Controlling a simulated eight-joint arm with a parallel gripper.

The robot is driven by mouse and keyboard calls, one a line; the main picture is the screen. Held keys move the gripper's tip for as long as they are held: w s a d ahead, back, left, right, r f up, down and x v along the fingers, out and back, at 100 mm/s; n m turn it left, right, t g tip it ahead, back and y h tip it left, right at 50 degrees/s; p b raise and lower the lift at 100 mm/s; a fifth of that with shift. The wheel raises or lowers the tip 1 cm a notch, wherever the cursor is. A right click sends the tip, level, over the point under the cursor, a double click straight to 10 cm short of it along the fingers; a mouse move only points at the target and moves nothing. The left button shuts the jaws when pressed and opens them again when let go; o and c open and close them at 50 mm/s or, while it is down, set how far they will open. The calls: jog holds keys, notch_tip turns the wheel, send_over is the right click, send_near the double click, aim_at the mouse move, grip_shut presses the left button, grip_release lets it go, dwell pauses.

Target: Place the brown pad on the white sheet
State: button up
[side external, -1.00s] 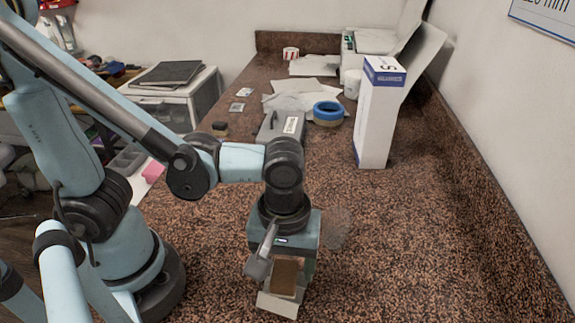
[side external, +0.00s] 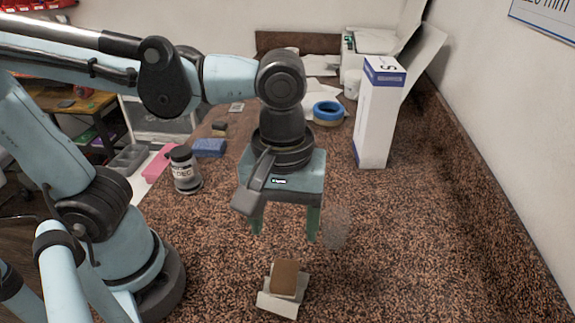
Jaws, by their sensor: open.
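The brown pad (side external: 285,277) lies on top of the white sheet (side external: 277,303) on the speckled brown counter, near the bottom middle of the side view. White shows in front of the pad and a little behind it. The pad looks slightly tilted; I cannot tell how flat it rests. My gripper (side external: 285,226) is open and empty, pointing down. Its two green fingers hang above the pad, apart from it.
A tall white box (side external: 376,115) stands at the right, with a blue tape roll (side external: 328,112) behind it to the left. A dark jar (side external: 184,168), a blue block (side external: 208,147) and a pink block (side external: 157,163) are at the left. The counter right of the gripper is clear.

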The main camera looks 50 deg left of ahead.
jog(key=w+a+m+t, duration=0.3)
jog(key=w+a+m, duration=0.1)
jog(key=a, duration=0.3)
jog(key=w+a+f+m+t, duration=0.1)
jog(key=w+a+m+t, duration=0.3)
jog(key=a, duration=0.4)
jog(key=shift+f+m, duration=0.15)
jog(key=shift+m, duration=0.35)
jog(key=shift+w, duration=0.1)
